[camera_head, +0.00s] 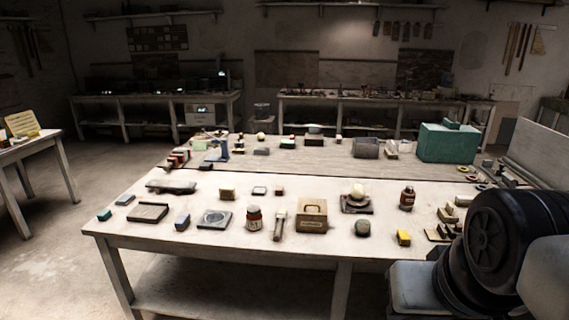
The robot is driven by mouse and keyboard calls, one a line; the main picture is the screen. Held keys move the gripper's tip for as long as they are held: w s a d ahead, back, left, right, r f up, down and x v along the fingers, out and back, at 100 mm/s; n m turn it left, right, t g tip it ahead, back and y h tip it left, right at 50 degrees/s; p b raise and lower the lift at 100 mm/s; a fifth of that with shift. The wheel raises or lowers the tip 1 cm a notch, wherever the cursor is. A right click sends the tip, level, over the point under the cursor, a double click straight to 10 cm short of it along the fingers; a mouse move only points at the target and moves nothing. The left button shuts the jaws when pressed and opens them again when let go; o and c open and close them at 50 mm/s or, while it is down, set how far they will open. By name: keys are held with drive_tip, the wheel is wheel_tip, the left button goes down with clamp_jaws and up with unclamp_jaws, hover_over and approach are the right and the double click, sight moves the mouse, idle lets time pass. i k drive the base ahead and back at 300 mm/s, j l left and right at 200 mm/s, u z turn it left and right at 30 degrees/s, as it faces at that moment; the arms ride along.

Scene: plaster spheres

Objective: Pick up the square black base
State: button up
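A dark, roughly square base (348,209) lies flat on the pale front table, right of the middle. A round dish-like piece and a pale rounded lump (358,191) sit on top of it and hide its centre. Two other dark flat squarish pieces lie to the left: a plate with a round disc (228,224) and a shallow dark slab or tray (148,212). I cannot tell for certain which is the black base. My arm shows at the lower right, over the table's right end; my gripper is not in view.
A tan box (312,216) stands left of the dark base, a dark rounded block (363,228) in front, and a brown bottle (407,198) to the right. A yellow block (403,238) lies near the front edge. A large green box (447,142) stands behind.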

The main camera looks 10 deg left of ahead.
sight(204, 166)
drive_tip(key=i+j+u, duration=0.2)
drive_tip(key=j+u, duration=0.15)
drive_tip(key=i+j+u, duration=0.5)
drive_tip(key=u, duration=0.15)
drive_tip(key=i+j+u, duration=0.25)
drive_tip(key=u, duration=0.2)
drive_tip(key=i+j+u, duration=0.2)
drive_tip(key=u, duration=0.3)
drive_tip(key=i+u, duration=0.45)
drive_tip(key=i+j+u, duration=0.15)
drive_tip(key=i+u, duration=0.15)
drive_tip(key=i, duration=0.35)
drive_tip(key=i+u, duration=0.3)
drive_tip(key=i, duration=0.35)
drive_tip(key=i+z, duration=0.15)
drive_tip(key=i, duration=0.6)
drive_tip(key=i+j+z, duration=0.15)
drive_tip(key=i, duration=0.6)
drive_tip(key=i+l+z, duration=0.1)
drive_tip(key=i+z, duration=0.55)
drive_tip(key=z, duration=0.3)
drive_tip(key=i+j+z, duration=0.15)
drive_tip(key=i+z, duration=0.15)
drive_tip(key=z, duration=0.15)
drive_tip(key=i+l+z, duration=0.15)
drive_tip(key=i+z, duration=1.05)
drive_tip(key=k+l, duration=0.05)
drive_tip(key=k, duration=0.05)
